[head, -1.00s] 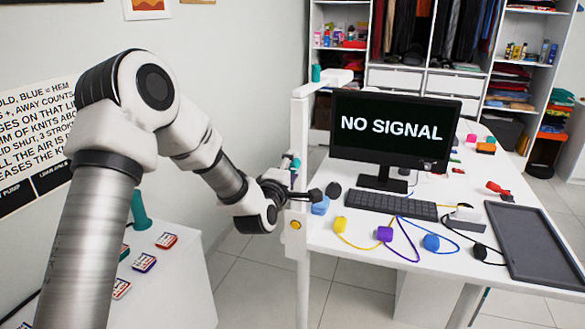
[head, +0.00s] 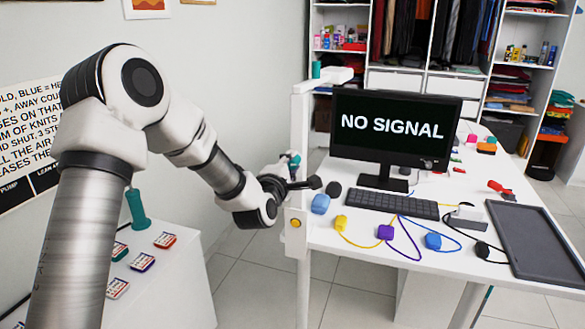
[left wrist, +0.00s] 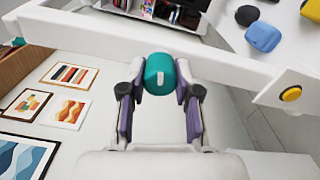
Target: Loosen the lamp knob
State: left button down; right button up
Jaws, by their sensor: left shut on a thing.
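The lamp knob (left wrist: 159,76) is teal with a pale mark on its face. It sits on the white lamp arm and shows in the left wrist view between my two fingers. In the head view only a bit of the teal knob (head: 295,160) shows beside the white post (head: 299,130), the rest hidden by my gripper. My left gripper (left wrist: 161,92) is shut on the knob, one finger on each side. In the head view my left gripper (head: 300,178) reaches the post from the left. My right gripper is in neither view.
A yellow button (head: 295,223) is on the post's lower block. The desk (head: 330,238) holds a monitor (head: 395,128), a keyboard (head: 385,203), a dark tablet (head: 540,243) and coloured cabled pieces. A white side table (head: 180,290) stands at the lower left.

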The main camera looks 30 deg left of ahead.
pick_arm(q)
jog(key=shift+f+n+b, duration=0.2)
jog(key=shift+n+b, duration=1.55)
jog(key=shift+n, duration=0.25)
jog(key=n+b, duration=0.8)
jog(key=n, duration=0.1)
jog(key=shift+n+b, duration=0.6)
jog(key=shift+b, duration=0.05)
jog(key=shift+r+n, duration=0.15)
jog(key=shift+n, duration=0.15)
jog(key=c, duration=0.7)
grip_release()
jog(key=shift+c, duration=0.2)
jog(key=shift+c, duration=0.5)
